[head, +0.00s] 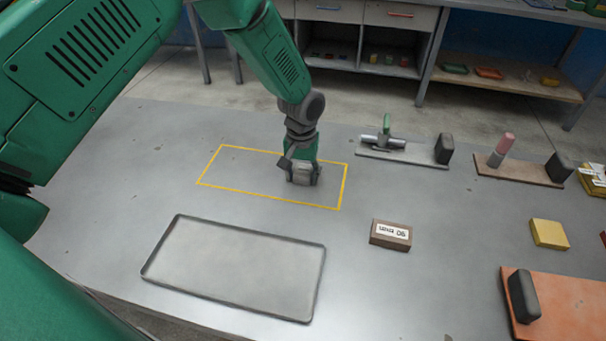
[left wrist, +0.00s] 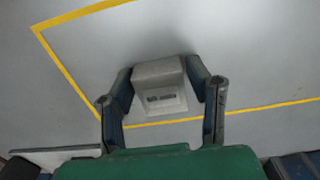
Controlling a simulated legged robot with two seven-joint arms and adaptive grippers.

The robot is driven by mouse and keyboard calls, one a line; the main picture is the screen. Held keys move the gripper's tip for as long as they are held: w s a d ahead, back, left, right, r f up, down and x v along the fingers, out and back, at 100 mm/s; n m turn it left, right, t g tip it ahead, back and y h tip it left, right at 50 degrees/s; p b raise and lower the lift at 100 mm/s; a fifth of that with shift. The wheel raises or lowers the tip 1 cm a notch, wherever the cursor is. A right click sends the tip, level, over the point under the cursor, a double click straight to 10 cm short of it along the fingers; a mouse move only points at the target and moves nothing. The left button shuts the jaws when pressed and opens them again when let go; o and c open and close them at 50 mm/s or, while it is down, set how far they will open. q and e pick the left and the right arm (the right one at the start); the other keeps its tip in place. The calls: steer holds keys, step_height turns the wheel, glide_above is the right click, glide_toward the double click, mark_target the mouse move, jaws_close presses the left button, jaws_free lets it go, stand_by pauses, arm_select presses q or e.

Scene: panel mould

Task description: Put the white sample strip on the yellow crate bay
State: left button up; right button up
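A yellow outlined rectangle (head: 235,187), likely the crate bay, is marked on the grey table. It also shows in the left wrist view (left wrist: 80,18). My left gripper (head: 303,174) points down inside its right half. In the left wrist view, its fingers (left wrist: 160,88) stand on both sides of a small pale grey block (left wrist: 160,76) with a whitish labelled face, seemingly touching it. I cannot tell whether this block is the sample strip. A small white piece (head: 594,172) lies on a yellow item at the right edge. My right gripper is not in view.
An empty grey tray (head: 190,297) lies in front of the outline. A brown labelled box (head: 391,236), a yellow block (head: 549,234) and an orange board (head: 570,308) lie to the right. Two boards with fixtures (head: 405,155) (head: 518,171) stand behind. The outline's left half is bare.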

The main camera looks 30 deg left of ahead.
mark_target(302, 174)
arm_select(q)
steer(key=shift+o, duration=0.3)
steer(key=shift+d+r, duration=0.15)
steer(key=shift+d, duration=0.2)
steer(key=shift+d+r, duration=0.15)
steer(key=shift+r, duration=0.1)
step_height(302, 174, up, 12)
steer(key=shift+f, duration=0.25)
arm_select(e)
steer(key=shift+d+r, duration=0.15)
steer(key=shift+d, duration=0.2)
arm_select(q)
steer(key=shift+a, duration=0.25)
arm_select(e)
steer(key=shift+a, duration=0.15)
